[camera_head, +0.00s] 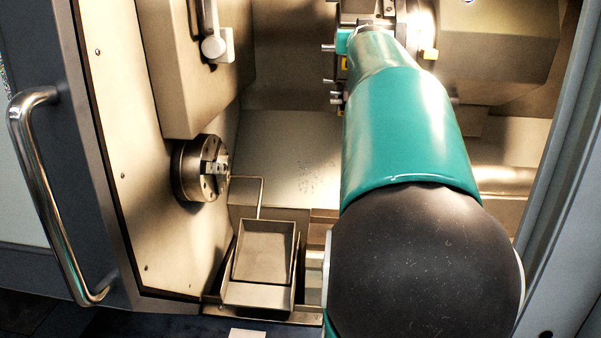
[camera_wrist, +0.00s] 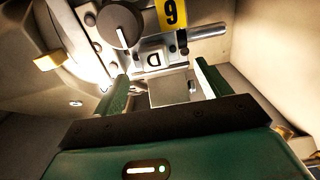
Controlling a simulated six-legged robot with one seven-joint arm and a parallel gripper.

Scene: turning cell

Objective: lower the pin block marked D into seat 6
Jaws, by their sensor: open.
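My gripper (camera_wrist: 163,72) is open, one green finger to each side of the block, with a visible gap at least on the right. In the head view my arm hides the block and most of my gripper.
In the wrist view a round dark knob (camera_wrist: 120,25) is left of the label and a metal bar (camera_wrist: 208,31) sticks out to the right. In the head view a chuck (camera_head: 201,168) is on the left wall, above an empty tray (camera_head: 264,252). The door handle (camera_head: 45,190) is far left.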

